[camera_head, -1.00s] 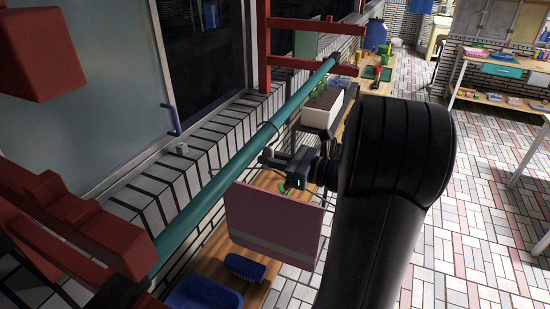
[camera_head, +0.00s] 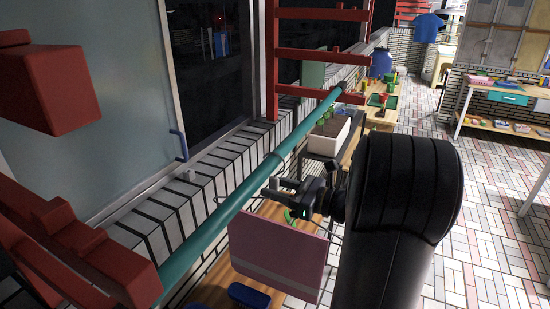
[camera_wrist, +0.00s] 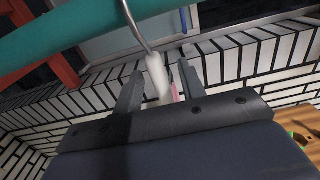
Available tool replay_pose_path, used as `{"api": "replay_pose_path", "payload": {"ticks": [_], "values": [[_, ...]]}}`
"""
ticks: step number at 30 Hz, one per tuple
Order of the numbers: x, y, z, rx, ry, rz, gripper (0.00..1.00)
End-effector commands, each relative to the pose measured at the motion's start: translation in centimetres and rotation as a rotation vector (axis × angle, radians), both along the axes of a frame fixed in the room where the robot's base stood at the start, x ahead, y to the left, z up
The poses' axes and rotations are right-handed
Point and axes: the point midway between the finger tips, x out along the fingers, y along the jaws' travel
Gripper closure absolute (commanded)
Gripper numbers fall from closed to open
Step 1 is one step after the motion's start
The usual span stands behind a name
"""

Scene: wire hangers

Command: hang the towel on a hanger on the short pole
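The pink towel (camera_head: 278,256), with a pale band, hangs flat below the teal pole (camera_head: 215,227) in the head view. The hanger's thin metal hook (camera_wrist: 134,28) rises from a white neck (camera_wrist: 157,76) in the wrist view and reaches up to the teal pole (camera_wrist: 75,38). My gripper (camera_head: 279,188) is beside the pole, just above the towel. In the wrist view my gripper's two fingers (camera_wrist: 160,84) stand apart on either side of the white neck, with a gap showing on the right.
Red frames stand near the pole's ends, and a red block (camera_head: 50,88) is at upper left. A tiled ledge (camera_head: 170,215) and a glass window (camera_head: 105,90) lie behind the pole. A white box (camera_head: 326,135) is near the far end. Tiled floor (camera_head: 490,220) is open at right.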

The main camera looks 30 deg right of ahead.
Motion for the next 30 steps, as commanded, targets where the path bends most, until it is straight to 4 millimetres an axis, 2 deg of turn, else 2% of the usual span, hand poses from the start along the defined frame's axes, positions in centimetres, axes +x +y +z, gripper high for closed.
{"api": "replay_pose_path", "payload": {"ticks": [7,11,24,30], "values": [[-0.1,-0.1,-0.1,0.000,0.001,0.000,0.61],[-0.7,-0.7,-0.1,-0.001,-0.001,-0.004,0.61],[-6.7,-5.3,-0.2,-0.001,-0.001,-0.005,0.61],[-8.2,-6.4,-0.1,0.000,0.000,-0.002,0.61]]}}
